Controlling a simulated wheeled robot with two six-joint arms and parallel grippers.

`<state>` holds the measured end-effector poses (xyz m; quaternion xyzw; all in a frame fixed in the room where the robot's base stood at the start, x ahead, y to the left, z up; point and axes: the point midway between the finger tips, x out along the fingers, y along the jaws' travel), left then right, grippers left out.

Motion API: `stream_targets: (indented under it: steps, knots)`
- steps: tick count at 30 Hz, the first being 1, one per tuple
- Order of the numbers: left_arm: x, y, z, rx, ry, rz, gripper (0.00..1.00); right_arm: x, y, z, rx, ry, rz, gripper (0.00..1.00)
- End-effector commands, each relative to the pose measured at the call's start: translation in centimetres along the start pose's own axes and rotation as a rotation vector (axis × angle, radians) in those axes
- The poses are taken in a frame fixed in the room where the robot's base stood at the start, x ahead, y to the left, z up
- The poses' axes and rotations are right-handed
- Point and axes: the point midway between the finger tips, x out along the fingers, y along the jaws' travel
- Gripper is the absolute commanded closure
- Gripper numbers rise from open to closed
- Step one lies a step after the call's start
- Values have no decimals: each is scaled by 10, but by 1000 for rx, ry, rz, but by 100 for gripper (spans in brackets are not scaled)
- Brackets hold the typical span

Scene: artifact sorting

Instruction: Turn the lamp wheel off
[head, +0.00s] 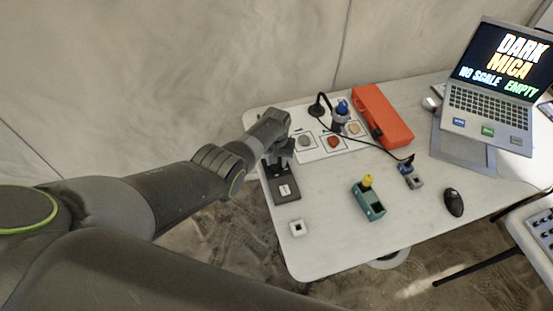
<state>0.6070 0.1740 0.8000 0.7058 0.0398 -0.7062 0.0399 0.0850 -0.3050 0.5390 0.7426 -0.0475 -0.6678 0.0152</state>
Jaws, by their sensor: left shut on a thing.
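My left gripper (278,157) reaches down at the left end of the white table, over the back part of a dark box (284,190) with a small white label. It is shut on a small part at the back of this box, which I take to be the lamp wheel. The jaws hide the wheel, so its setting cannot be made out. A black bent-neck lamp (318,105) stands at the back of the table beside a blue-topped object (341,111). Whether the lamp is lit is not clear. My right gripper is not in view.
A white board (322,151) with several stones lies behind the gripper, beside an orange-red case (384,114).

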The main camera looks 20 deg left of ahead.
Motion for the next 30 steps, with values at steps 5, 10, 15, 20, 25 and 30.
stream_targets:
  steps: [5,10,15,20,25,30]
  knots:
    - [-1,0,-1,-91,2,-1,87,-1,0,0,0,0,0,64]
    - [-1,0,-1,-143,2,0,87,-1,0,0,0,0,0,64]
    - [-1,0,-1,-167,2,0,87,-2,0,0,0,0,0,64]
    - [-1,0,-1,-172,2,0,87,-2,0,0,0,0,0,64]
    - [-1,0,-1,-172,2,0,87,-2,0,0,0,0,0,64]
    - [-1,0,-1,-171,2,0,50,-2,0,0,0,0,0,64]
